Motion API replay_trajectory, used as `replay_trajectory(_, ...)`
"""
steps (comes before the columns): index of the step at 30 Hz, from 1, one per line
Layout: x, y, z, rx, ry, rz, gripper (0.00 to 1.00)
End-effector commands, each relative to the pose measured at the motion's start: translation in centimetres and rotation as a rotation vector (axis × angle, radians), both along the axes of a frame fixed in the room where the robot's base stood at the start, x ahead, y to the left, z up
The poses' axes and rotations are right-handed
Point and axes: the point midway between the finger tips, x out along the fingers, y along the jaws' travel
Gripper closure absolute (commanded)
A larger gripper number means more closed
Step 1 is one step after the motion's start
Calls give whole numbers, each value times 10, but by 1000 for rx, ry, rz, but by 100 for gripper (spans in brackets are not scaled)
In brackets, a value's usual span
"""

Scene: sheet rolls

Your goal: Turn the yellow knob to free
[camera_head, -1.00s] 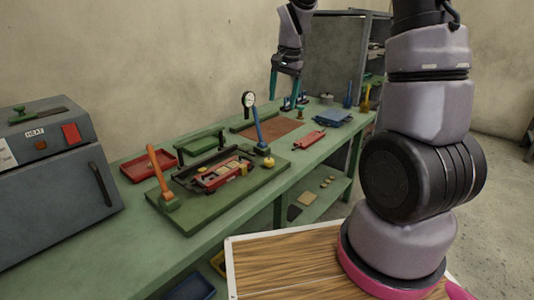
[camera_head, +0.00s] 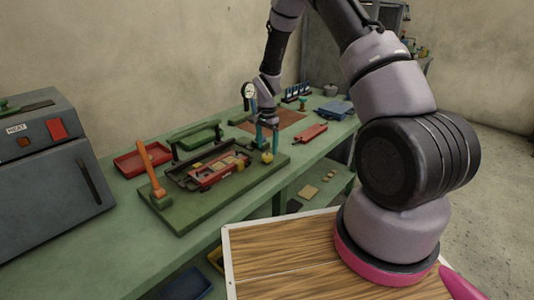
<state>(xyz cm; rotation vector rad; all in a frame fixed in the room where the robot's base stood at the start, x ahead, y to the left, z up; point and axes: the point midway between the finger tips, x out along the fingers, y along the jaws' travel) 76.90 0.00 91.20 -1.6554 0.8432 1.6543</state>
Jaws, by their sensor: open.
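The yellow knob (camera_head: 267,157) is a small round knob near the right end of the green base plate (camera_head: 204,212) of a press-like fixture on the workbench. My gripper (camera_head: 267,145) points down with teal fingers just above the knob. It is open. At this size I cannot tell whether the fingers touch the knob or stand around its top. The knob's pointer and any marking for free are too small to read. A red holder (camera_head: 206,180) with small yellow and tan parts sits on the plate.
An orange lever (camera_head: 150,168) stands at the plate's left end. A round dial gauge (camera_head: 248,90) and a blue lever stand close behind my gripper. A red tray (camera_head: 134,164), a grey heater box (camera_head: 50,160) and a red-handled tool (camera_head: 309,133) lie around on the green bench.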

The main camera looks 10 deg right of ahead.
Motion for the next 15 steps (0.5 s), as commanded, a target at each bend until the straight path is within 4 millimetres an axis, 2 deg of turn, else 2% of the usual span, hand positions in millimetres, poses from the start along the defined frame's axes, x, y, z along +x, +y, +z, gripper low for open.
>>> replay_trajectory(1,-1,0,-10,0,4,-1,18)
replay_trajectory(6,0,0,-28,-1,1,0,18)
replay_trajectory(15,0,0,-35,1,-1,0,18)
